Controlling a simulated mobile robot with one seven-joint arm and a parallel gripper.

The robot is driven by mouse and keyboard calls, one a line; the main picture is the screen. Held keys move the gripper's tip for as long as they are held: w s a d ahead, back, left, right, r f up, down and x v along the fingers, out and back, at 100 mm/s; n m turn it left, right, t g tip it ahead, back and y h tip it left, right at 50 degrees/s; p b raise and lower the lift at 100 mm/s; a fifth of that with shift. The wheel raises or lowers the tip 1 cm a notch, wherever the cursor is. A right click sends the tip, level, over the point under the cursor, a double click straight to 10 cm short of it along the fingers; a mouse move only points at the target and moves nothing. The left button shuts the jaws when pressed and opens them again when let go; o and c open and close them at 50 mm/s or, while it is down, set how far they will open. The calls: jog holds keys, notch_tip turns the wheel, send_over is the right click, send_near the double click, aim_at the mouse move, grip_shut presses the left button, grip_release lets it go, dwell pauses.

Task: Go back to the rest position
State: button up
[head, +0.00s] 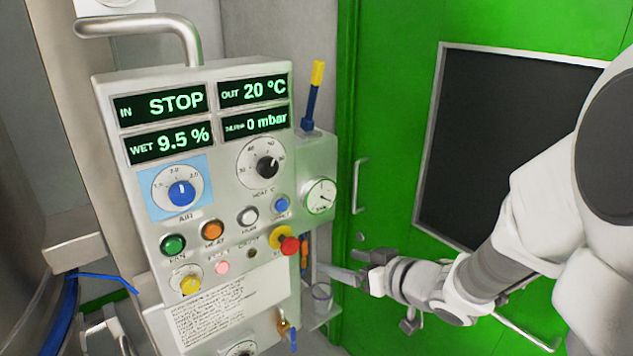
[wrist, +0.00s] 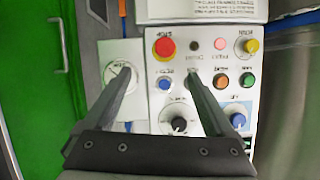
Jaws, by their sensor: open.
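My gripper (head: 350,268) is at the lower right of the control panel (head: 110,180) in the head view, its fingers pointing left. In the wrist view my gripper (wrist: 155,75) has its two fingers apart with nothing held between them. The panel appears upside down there, with the red mushroom button (wrist: 164,47) and the blue button (wrist: 165,84) between the fingers. The fingers appear clear of the panel, though the exact gap is hard to judge. The displays (head: 176,104) read STOP, 20 °C, 9.5 % and 0 mbar.
A green door (head: 385,130) with a dark window (head: 495,120) stands behind my arm. A round gauge (head: 320,196) and a yellow-topped blue lever (head: 313,95) sit at the panel's right. A metal vessel (head: 25,200) stands left.

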jog(key=s+d+r+m+h, duration=0.4)
jog(key=d+r+h, duration=0.3)
jog(key=d+h, duration=0.35)
jog(key=s+a+m+g+y, duration=0.1)
jog(key=s+a+g, duration=0.4)
jog(key=s, duration=1)
jog(key=shift+s+r+y, duration=0.2)
jog(key=shift+s+y, duration=0.2)
jog(key=shift+y, duration=0.45)
